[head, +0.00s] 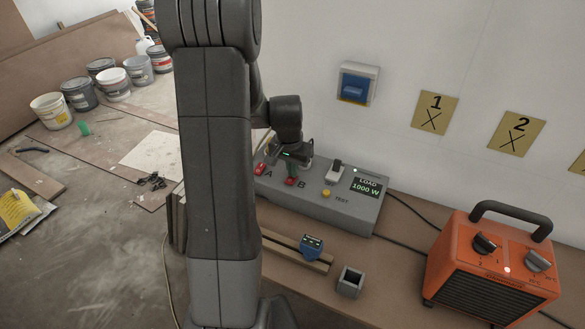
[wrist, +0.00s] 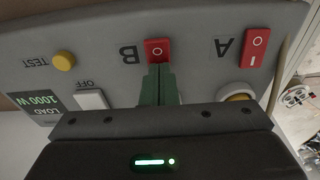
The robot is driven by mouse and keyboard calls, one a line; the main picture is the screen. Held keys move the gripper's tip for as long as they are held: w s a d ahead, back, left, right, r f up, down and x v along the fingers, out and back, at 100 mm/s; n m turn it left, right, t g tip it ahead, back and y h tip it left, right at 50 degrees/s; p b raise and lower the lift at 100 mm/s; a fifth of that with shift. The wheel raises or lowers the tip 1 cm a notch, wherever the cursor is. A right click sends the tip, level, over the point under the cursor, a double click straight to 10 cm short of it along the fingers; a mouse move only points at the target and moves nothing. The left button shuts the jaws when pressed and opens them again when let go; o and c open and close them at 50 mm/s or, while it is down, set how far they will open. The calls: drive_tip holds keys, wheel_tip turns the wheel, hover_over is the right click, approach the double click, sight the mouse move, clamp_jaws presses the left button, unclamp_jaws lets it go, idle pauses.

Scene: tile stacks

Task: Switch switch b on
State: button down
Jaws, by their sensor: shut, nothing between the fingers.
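In the head view switch B (head: 290,181) lies just below my gripper (head: 291,170). Switch A (wrist: 255,47), a red rocker marked I and O, sits beside it.
The box also has a yellow TEST button (head: 326,193), a white lever (head: 334,172) and a display (head: 367,186) reading LOAD 1000 W. An orange heater (head: 490,262) stands right. A blue device (head: 311,246) and grey holder (head: 350,282) lie in front.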

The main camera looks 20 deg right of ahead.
sight(289, 183)
drive_tip(key=shift+s+a, duration=0.55)
drive_tip(key=shift+a, duration=0.05)
wheel_tip(289, 183, up, 14)
drive_tip(key=s+a+p, duration=0.1)
drive_tip(key=a, duration=0.1)
drive_tip(key=shift+s, duration=0.35)
drive_tip(key=shift+f, duration=0.2)
drive_tip(key=b, duration=0.2)
drive_tip(key=d+b, duration=0.1)
drive_tip(key=shift+w+r+b, duration=0.2)
drive_tip(key=shift+w+b, duration=0.1)
drive_tip(key=shift+b, duration=0.05)
